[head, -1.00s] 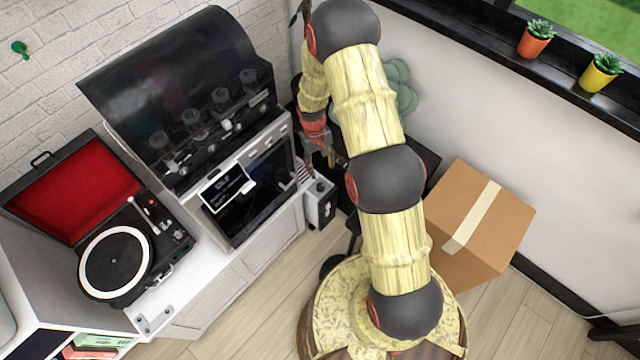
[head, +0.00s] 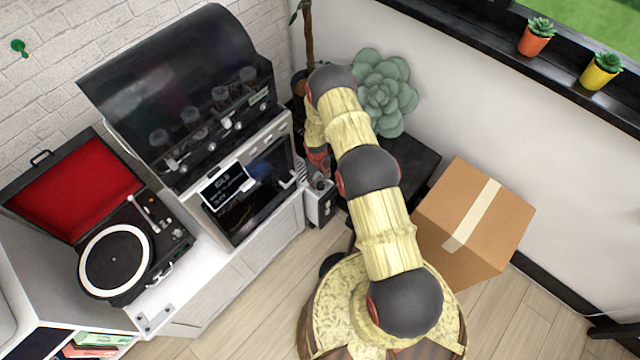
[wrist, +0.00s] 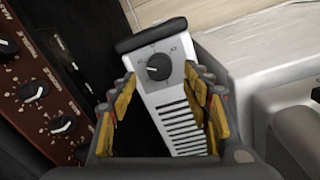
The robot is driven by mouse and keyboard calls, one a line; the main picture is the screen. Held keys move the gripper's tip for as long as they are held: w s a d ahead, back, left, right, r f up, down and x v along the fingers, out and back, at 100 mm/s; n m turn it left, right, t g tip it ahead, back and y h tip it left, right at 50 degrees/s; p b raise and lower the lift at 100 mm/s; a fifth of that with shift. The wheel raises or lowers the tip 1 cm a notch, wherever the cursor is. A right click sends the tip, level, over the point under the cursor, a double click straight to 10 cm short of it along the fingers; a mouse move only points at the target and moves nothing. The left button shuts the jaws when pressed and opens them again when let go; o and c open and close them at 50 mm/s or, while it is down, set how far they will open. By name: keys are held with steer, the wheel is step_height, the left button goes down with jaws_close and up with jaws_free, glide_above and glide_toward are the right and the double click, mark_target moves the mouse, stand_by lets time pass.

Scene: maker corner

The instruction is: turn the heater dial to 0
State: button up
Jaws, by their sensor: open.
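The heater (wrist: 180,122) is a slim white unit with a dark top handle and black vent slots. In the wrist view its dark round dial (wrist: 158,67) sits on a grey plate near the handle. A light mark shows on the dial's left part; the small printed figures are too blurred to read. My gripper (wrist: 162,88) is open, its yellow-padded fingers on either side of the heater's face, with the dial between and slightly beyond the tips. I cannot tell whether they touch. In the head view, the heater (head: 321,209) stands on the floor beside the white cabinet, my gripper (head: 318,160) above it.
The white cabinet (head: 220,287) with a dark oven-like front stands left of the heater. A dark low table (head: 418,165) and cardboard box (head: 470,215) are to the right. A brown panel with several knobs (wrist: 35,91) shows at the wrist view's left.

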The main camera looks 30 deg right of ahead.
mark_target(320, 184)
steer(key=shift+d+f+b, duration=0.15)
steer(key=shift+f+b, duration=0.25)
steer(key=shift+f, duration=1.45)
steer(key=shift+c, duration=0.4)
steer(key=c, duration=1.1)
